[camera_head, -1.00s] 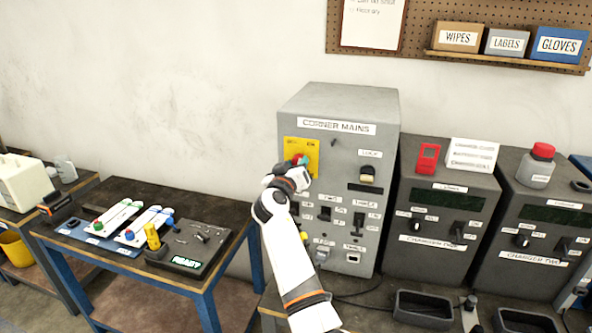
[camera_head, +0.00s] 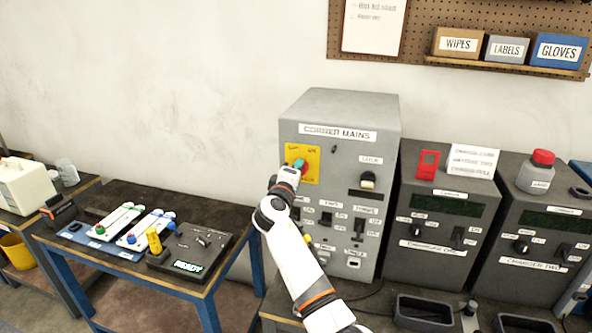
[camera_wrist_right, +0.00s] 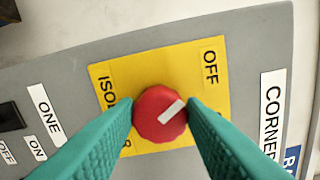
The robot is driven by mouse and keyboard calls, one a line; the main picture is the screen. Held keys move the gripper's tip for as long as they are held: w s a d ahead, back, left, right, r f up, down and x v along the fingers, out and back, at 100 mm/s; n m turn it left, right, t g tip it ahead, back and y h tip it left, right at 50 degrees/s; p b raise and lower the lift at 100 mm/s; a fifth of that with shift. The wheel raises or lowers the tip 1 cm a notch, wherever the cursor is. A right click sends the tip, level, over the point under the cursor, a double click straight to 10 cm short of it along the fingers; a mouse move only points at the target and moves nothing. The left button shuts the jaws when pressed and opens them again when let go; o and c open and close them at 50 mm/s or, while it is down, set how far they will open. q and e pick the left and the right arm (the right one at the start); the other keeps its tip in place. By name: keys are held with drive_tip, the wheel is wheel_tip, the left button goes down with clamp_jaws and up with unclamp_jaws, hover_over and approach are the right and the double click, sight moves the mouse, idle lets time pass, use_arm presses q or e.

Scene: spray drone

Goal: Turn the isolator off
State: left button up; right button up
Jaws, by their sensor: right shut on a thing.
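The grey CORNER MAINS cabinet (camera_head: 338,103) stands upright with a yellow isolator plate (camera_head: 312,158) on its front. In the right wrist view the isolator knob (camera_wrist_right: 152,118) is round and red with a white pointer bar, on the yellow plate (camera_wrist_right: 150,62). The bar slants up and right, roughly toward the OFF label (camera_wrist_right: 210,68). My right gripper (camera_wrist_right: 160,104) has teal fingers on both sides of the knob and is shut on it. In the head view the gripper (camera_head: 299,164) largely hides the knob. My left gripper is not in view.
Below and right of the plate are a LOCK switch (camera_head: 367,180) and several smaller switches. Two dark charger units (camera_head: 440,245) stand to the right. A dark table (camera_head: 130,195) with tools is at left. The wall above the table is clear.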

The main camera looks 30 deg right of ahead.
drive_tip(key=shift+r+n+p, duration=0.15)
drive_tip(key=shift+n+p, duration=0.25)
drive_tip(key=shift+n, duration=0.8)
drive_tip(key=o, duration=0.8)
drive_tip(key=shift+o, duration=1)
drive_tip(key=shift+w+d+f, duration=0.1)
drive_tip(key=shift+f, duration=0.1)
drive_tip(key=b+v, duration=0.3)
drive_tip(key=v, duration=0.9)
drive_tip(key=shift+b, duration=0.35)
